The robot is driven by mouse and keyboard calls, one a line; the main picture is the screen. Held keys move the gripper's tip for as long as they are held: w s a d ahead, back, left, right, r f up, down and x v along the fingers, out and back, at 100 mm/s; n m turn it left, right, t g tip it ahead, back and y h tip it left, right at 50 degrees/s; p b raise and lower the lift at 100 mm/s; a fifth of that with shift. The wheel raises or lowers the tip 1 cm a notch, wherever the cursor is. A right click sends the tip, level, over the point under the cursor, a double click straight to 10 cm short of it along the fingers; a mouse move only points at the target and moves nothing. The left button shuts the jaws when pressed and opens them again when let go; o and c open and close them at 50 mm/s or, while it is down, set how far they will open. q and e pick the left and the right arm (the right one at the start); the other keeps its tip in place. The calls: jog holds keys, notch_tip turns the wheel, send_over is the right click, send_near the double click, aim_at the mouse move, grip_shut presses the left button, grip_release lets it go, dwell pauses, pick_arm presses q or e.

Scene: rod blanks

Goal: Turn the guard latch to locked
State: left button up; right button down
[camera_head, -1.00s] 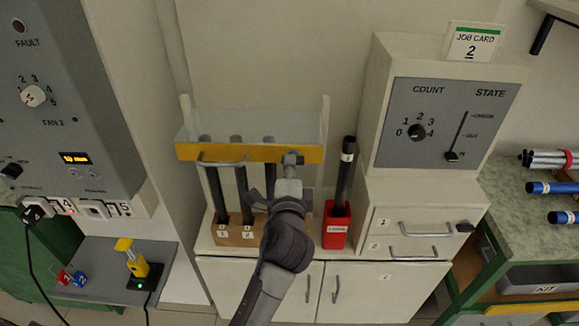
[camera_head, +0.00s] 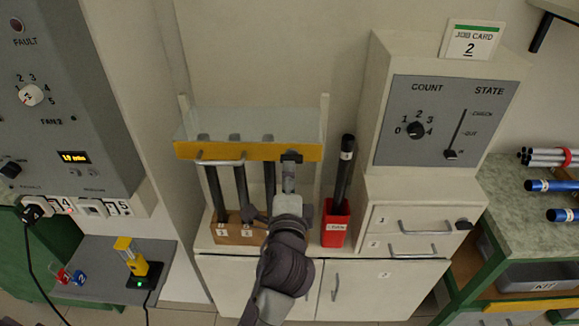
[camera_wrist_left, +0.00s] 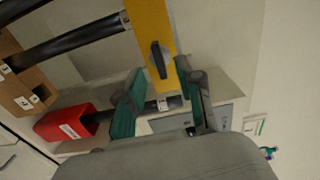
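The guard (camera_head: 240,152) is a clear panel with a yellow front bar, lying across the rod rack. Its latch (camera_head: 291,157) is a small dark handle at the bar's right end. In the left wrist view the latch (camera_wrist_left: 158,60) looks lengthwise along the yellow bar (camera_wrist_left: 140,15). My left gripper (camera_head: 290,184) is just in front of and below the latch. In the wrist view its two teal fingers (camera_wrist_left: 158,76) are apart, one on each side of the latch's near end, with no clear contact. My right gripper is not in view.
Dark rods stand in the wooden block (camera_head: 237,235) under the guard. A red bin (camera_head: 335,225) with a black rod stands close right of my gripper. The COUNT and STATE panel (camera_head: 440,120) is further right. A grey control cabinet (camera_head: 70,90) stands left.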

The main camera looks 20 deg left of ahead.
pick_arm(q)
jog(key=v, duration=0.3)
dwell(0.5)
